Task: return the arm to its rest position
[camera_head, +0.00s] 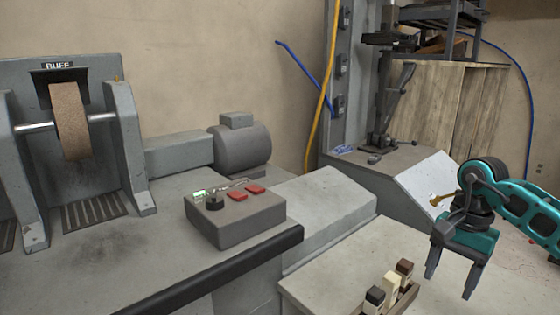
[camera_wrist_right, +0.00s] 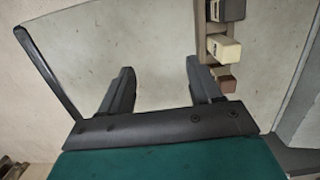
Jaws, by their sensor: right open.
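My right gripper (camera_head: 451,279) hangs at the right of the head view, fingers pointing down and apart, with nothing between them. Its teal arm comes in from the right edge. In the right wrist view, the two dark fingers of the right gripper (camera_wrist_right: 158,85) are spread over a pale bench top. The gripper is up and to the right of a small rack of blocks in the head view. My left gripper is not in either view.
The wooden rack (camera_head: 402,302) holds dark, cream and brown blocks at the bench front. A control box (camera_head: 237,215) with red buttons sits left of centre. A buffing wheel (camera_head: 70,120) stands far left. A pale tilted panel (camera_head: 425,182) lies behind my right arm.

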